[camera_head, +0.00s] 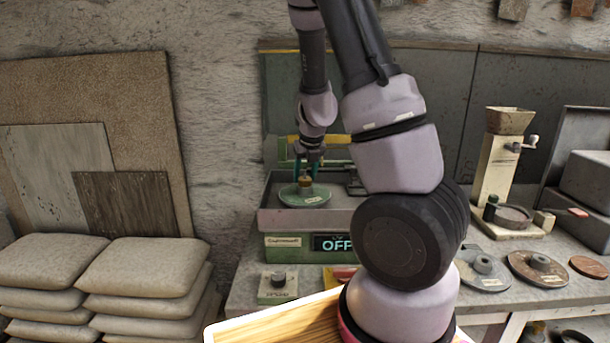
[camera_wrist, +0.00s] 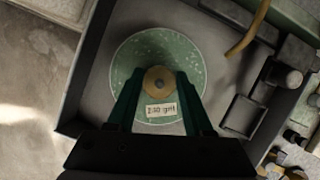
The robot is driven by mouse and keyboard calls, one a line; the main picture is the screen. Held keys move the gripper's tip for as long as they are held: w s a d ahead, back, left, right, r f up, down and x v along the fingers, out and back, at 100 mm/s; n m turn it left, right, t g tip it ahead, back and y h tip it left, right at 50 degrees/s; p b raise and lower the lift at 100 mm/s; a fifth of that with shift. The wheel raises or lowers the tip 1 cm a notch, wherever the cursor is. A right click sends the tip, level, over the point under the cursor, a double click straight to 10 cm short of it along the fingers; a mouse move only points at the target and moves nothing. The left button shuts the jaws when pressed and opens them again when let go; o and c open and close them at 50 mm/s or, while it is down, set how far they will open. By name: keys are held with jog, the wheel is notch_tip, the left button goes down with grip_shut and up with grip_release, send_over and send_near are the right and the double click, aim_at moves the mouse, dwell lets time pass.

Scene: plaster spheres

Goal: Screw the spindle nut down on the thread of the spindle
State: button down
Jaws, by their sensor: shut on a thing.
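The spindle nut (camera_wrist: 151,87) is a round brass-coloured piece in the middle of the green disc in the wrist view. A small grey spot at its centre (camera_wrist: 158,84) looks like the tip of the spindle. In the head view my gripper (camera_head: 306,178) is at the disc's centre. The thread under the nut is hidden.
The machine's display (camera_head: 335,243) reads OFF; a control box with a knob (camera_head: 278,287) stands in front. A curved tan hose (camera_wrist: 249,30) arches over the tray's right side. Other discs (camera_head: 538,268) and a cream hopper machine (camera_head: 495,165) stand right. Sacks (camera_head: 150,265) are piled left.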

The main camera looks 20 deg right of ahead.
jog(key=m+h, duration=0.1)
jog(key=m, duration=0.4)
jog(key=shift+g+h, duration=0.3)
jog(key=shift+h, duration=0.1)
jog(key=shift+m, duration=0.4)
jog(key=shift+m+h, duration=0.3)
jog(key=shift+m, duration=0.2)
jog(key=shift+c, duration=1.1)
grip_release()
jog(key=shift+r, duration=0.1)
jog(key=shift+r, duration=1.9)
